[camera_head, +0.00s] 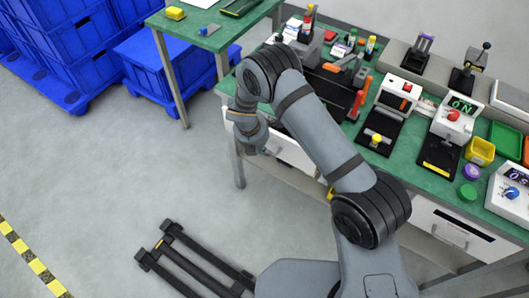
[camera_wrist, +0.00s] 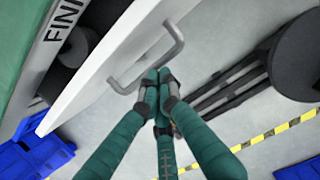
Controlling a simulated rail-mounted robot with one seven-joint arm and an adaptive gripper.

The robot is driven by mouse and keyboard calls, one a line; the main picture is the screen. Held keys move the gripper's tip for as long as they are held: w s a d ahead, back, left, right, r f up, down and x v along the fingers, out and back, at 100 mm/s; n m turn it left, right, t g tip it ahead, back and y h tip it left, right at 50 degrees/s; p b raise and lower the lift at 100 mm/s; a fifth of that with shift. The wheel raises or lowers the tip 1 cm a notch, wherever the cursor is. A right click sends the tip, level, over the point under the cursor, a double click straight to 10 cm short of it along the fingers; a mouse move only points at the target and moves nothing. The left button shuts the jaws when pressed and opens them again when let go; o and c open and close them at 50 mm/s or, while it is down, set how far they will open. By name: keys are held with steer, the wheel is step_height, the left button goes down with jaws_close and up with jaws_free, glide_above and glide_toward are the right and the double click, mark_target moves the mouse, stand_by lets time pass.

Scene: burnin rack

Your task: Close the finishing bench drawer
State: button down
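The finishing bench drawer (camera_wrist: 112,62) stands open in the wrist view, with its white front face and grey bar handle (camera_wrist: 150,66) toward me. Dark round items show inside it. Part of a label reading "FINI" shows beyond it at upper left. In the head view a white drawer front (camera_head: 294,152) shows under the green bench top, partly covered by my arm. My gripper (camera_wrist: 159,84) has its teal fingers drawn together, tips just at the handle's outer side. Whether they touch the handle I cannot tell. In the head view the fingertips are mostly hidden.
The green bench (camera_head: 372,160) carries several devices and tools. A second white drawer (camera_head: 462,236) is at its right, apparently shut. Blue crates (camera_head: 75,45) stand at upper left. A dark low frame (camera_head: 190,262) lies on the floor.

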mark_target(268, 147)
steer(key=shift+w+d+f+p, duration=0.1)
steer(key=shift+w+d+p, duration=0.25)
steer(key=shift+w, duration=0.55)
steer(key=shift+w+d+p, duration=0.15)
steer(key=shift+w+d, duration=0.4)
steer(key=shift+w, duration=0.35)
steer(key=s+a+r, duration=0.3)
steer(key=s+r, duration=0.3)
steer(key=r, duration=0.4)
steer(key=shift+r, duration=0.25)
steer(key=shift+f, duration=0.1)
